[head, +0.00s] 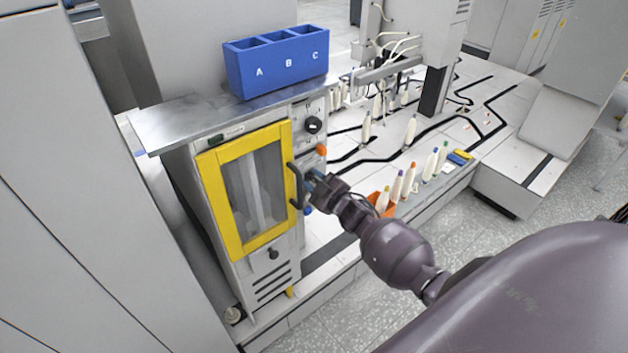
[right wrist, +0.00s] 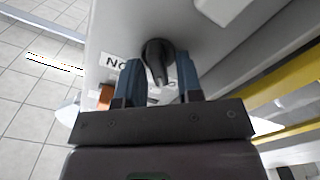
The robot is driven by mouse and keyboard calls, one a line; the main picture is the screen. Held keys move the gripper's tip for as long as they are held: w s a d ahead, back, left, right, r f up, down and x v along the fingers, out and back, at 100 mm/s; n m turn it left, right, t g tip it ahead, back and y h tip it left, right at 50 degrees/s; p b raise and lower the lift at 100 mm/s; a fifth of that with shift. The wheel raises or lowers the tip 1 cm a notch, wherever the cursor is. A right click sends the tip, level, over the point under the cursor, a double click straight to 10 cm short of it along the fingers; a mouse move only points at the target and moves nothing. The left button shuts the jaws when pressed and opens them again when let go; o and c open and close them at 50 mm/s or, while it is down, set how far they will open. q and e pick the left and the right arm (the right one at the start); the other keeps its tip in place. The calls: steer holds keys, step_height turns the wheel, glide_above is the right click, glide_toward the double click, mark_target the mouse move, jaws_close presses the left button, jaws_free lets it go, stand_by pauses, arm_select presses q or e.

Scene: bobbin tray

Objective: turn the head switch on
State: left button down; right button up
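A black rotary switch (right wrist: 158,62) shows in the right wrist view on a light panel, with a partly hidden label starting "NO" beside it. My right gripper (right wrist: 159,72) is open; its blue fingers stand on either side of the switch, with gaps between them and its handle. In the head view my right gripper (head: 311,180) is at the machine's front, right of the door handle and below an orange button (head: 321,150); it hides what is behind it. Another black knob (head: 313,125) is higher on that panel. My left gripper is out of view.
The machine has a yellow-framed door (head: 215,205) with a dark handle (head: 295,187) close to my right gripper. A blue bin (head: 277,80) marked A, B, C stands on its metal top. Several bobbins (head: 397,187) stand on the white deck at right.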

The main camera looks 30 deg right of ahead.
steer(key=shift+m, duration=0.3)
steer(key=m+p, duration=0.2)
steer(key=m, duration=0.1)
steer(key=shift+d+r, duration=0.1)
steer(key=shift+r, duration=0.1)
steer(key=m, duration=0.2)
steer(key=m+p, duration=0.1)
steer(key=m, duration=0.1)
steer(key=shift+d+m, duration=0.2)
steer(key=shift+m, duration=0.2)
steer(key=m+p, duration=0.1)
steer(key=m, duration=0.3)
steer(key=shift+d+f, duration=0.15)
steer(key=shift+f+m, duration=0.1)
steer(key=shift+m, duration=1.9)
steer(key=o, duration=0.6)
steer(key=shift+c, duration=0.2)
